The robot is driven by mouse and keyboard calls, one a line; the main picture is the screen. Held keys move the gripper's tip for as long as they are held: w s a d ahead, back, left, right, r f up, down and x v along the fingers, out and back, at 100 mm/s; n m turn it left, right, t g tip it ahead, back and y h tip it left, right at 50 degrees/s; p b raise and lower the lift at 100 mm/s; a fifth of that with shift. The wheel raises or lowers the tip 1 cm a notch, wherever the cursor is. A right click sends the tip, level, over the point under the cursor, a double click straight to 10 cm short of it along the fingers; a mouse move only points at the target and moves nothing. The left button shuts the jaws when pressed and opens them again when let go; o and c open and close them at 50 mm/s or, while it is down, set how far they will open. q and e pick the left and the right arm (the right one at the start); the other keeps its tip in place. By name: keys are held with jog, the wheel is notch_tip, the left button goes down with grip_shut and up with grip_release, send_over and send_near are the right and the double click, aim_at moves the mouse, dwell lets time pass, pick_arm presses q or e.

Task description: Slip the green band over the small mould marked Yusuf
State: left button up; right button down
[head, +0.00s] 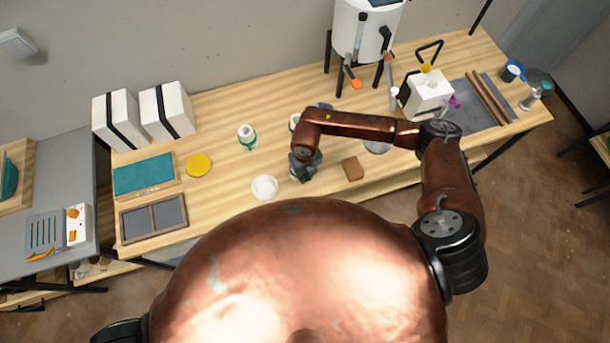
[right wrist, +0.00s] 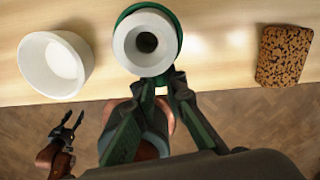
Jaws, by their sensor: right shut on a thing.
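My right gripper (head: 303,170) is over the front part of the bench. In the right wrist view its fingertips (right wrist: 160,84) are shut on the near edge of the green band (right wrist: 179,35). The band shows around a white mould (right wrist: 126,46) with a round hole in its top. I cannot tell how far down the band sits, and the gripper hides this mould in the head view. Another white mould (head: 246,132) with green at its foot stands further left. No name marking is readable. My left gripper (right wrist: 70,128) is open and empty, low in the right wrist view.
A white bowl (head: 265,187) stands left of my right gripper, and a brown speckled block (head: 352,168) lies to its right. Another white piece (head: 294,121) stands behind my right arm. A yellow disc (head: 198,165) and a teal-topped tray (head: 144,174) lie further left.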

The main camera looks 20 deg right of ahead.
jog(key=c, duration=1.9)
grip_release()
notch_tip(320, 180, up, 9)
jog(key=p, duration=0.5)
